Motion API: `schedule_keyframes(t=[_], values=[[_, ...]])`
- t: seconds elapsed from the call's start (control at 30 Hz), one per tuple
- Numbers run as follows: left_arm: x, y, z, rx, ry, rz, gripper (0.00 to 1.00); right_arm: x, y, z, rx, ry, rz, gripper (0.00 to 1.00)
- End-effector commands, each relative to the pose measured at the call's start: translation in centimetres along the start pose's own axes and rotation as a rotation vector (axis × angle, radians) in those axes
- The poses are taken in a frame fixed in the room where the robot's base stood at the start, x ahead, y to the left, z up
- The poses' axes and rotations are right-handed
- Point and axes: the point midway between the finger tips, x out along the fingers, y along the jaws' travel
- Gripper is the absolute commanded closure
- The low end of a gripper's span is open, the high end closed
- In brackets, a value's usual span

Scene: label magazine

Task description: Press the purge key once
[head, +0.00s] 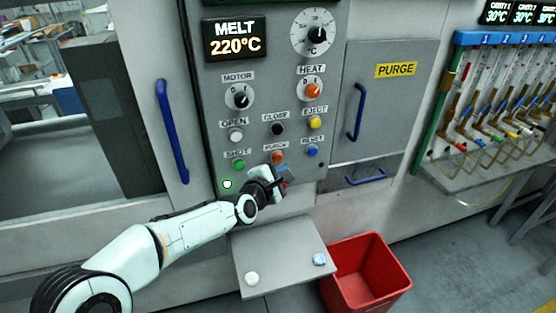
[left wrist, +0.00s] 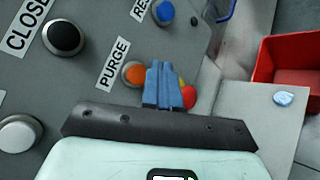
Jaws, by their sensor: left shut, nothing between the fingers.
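The purge key is an orange round button (head: 278,157) under a PURGE label on the grey control panel. It shows in the left wrist view (left wrist: 133,74) too, its right edge beside or behind my fingertips. My left gripper (head: 284,177) is in front of the panel, just below the orange button in the head view. Its blue fingers (left wrist: 164,78) are shut together with nothing between them. I cannot tell whether they touch the button. A red button with a yellow part (left wrist: 189,95) is partly hidden behind the fingers. My right gripper is not in view.
Close by on the panel are the blue reset button (head: 312,151), green shot button (head: 238,165), black close button (head: 278,129) and yellow eject button (head: 315,123). Below are a grey shelf (head: 285,262) with two small pieces and a red bin (head: 372,278). A yellow PURGE sign (head: 396,69) marks the cover at right.

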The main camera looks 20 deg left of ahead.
Motion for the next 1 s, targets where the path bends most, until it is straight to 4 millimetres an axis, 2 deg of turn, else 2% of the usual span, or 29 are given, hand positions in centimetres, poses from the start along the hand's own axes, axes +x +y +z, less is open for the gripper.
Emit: schedule_keyframes(t=[0.4, 1.0], values=[[-2.5, -1.8, 1.8, 0.0, 0.0, 0.0, 1.0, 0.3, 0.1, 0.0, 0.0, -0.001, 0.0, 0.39], [-2.5, -1.9, 1.8, 0.0, 0.001, 0.0, 1.0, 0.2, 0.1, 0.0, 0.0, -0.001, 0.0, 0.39]])
